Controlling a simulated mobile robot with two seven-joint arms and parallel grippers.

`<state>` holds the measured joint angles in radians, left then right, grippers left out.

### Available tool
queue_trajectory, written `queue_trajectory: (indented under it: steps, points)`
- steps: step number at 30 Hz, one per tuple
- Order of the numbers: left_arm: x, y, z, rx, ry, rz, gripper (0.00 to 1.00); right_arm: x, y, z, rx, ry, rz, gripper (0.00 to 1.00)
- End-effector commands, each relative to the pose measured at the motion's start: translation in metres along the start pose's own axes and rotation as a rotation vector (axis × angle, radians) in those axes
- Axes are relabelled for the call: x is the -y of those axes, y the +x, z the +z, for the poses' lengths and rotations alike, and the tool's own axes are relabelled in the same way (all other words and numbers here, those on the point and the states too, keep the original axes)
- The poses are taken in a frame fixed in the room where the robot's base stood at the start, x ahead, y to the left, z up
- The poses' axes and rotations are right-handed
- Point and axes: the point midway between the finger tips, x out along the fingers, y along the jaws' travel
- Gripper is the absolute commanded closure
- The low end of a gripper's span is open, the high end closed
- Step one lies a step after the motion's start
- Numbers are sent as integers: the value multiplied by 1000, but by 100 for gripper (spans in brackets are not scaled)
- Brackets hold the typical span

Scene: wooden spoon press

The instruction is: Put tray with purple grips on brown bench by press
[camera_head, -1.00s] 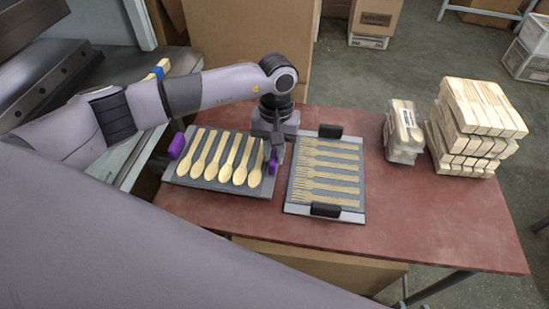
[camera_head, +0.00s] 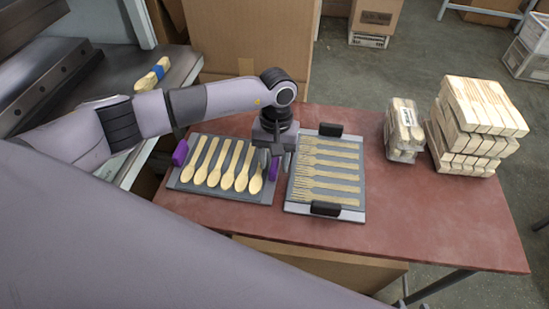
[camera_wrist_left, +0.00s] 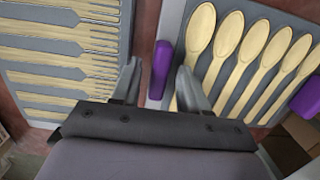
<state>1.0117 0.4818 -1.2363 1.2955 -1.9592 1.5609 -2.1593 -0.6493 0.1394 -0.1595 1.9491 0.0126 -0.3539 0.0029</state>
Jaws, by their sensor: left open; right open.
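The tray with purple grips (camera_head: 230,194) holds a row of wooden spoons and rests on the left end of the reddish-brown bench (camera_head: 430,230), beside the press (camera_head: 45,75). Its left purple grip (camera_head: 180,153) shows clear. Its other purple grip (camera_wrist_left: 161,68) shows between my left fingers in the left wrist view. My left gripper (camera_head: 276,166) is open over the tray's right edge, with its fingers (camera_wrist_left: 158,80) on either side of that grip. The fingers partly hide the grip in the head view. My right gripper is not in view.
A tray with black grips (camera_head: 325,200), holding wooden forks, lies close on the right. A wrapped pack (camera_head: 403,130) and stacked fork bundles (camera_head: 470,130) stand further right. A blue-banded spoon bundle (camera_head: 152,74) lies on the press table. The bench's front right is clear.

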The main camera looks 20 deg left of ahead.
Motion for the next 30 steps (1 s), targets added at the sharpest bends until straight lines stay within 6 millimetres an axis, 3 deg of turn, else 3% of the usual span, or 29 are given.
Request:
queue_trajectory:
  steps: [5,18,24,30]
  points:
    - [0,-15,-1,-4,1,2,56,0,-2,-3,-2,0,0,57]
    - [0,-104,-1,-4,0,0,56,0,3,4,-1,0,0,57]
    - [0,-121,0,-1,-1,0,56,0,4,5,0,0,0,57]
    - [0,-123,0,0,0,0,56,0,4,6,0,0,0,57]
